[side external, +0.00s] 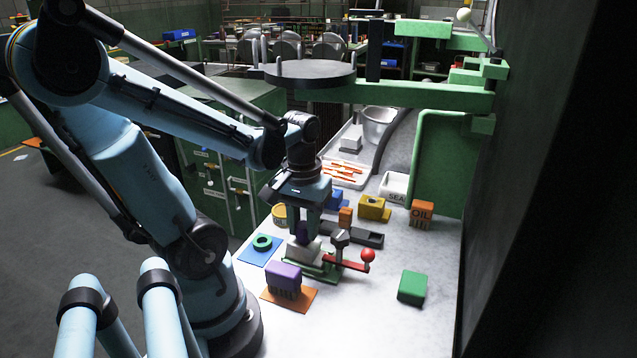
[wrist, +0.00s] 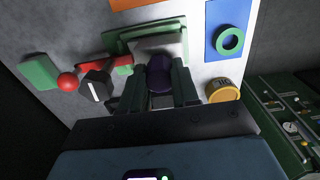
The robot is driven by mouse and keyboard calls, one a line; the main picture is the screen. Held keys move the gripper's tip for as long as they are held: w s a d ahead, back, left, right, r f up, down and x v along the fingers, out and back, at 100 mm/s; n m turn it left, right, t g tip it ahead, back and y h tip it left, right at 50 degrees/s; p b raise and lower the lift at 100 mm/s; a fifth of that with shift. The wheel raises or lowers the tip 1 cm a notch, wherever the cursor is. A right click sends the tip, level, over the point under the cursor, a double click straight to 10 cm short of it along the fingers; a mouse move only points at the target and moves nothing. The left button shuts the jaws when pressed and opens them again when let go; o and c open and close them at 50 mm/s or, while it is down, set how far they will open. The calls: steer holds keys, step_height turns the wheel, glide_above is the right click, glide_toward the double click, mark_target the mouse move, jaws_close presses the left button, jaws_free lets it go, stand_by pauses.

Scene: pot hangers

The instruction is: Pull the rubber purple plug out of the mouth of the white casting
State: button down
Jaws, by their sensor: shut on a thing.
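The purple plug (side external: 302,231) is at the top of the white casting (side external: 302,252). I cannot tell how deep it sits in the mouth, which is hidden. The casting is in a green clamp fixture (side external: 325,272) on the bench. My gripper (side external: 309,228) points down over the casting, shut on the plug with a finger on either side. In the wrist view the plug (wrist: 160,76) shows between the two dark green fingers, and part of the pale casting (wrist: 160,44) shows beyond it.
A red-knobbed lever (side external: 367,256) is right of the casting. A purple block (side external: 284,277) stands on an orange mat (side external: 306,303) in front. A green ring (side external: 263,242) lies on a blue mat (side external: 250,256) at left.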

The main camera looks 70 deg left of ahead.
steer(key=shift+r, duration=0.15)
steer(key=shift+w+d+r, duration=0.15)
steer(key=shift+r, duration=0.85)
steer(key=shift+w+d+r, duration=0.1)
steer(key=shift+r, duration=0.85)
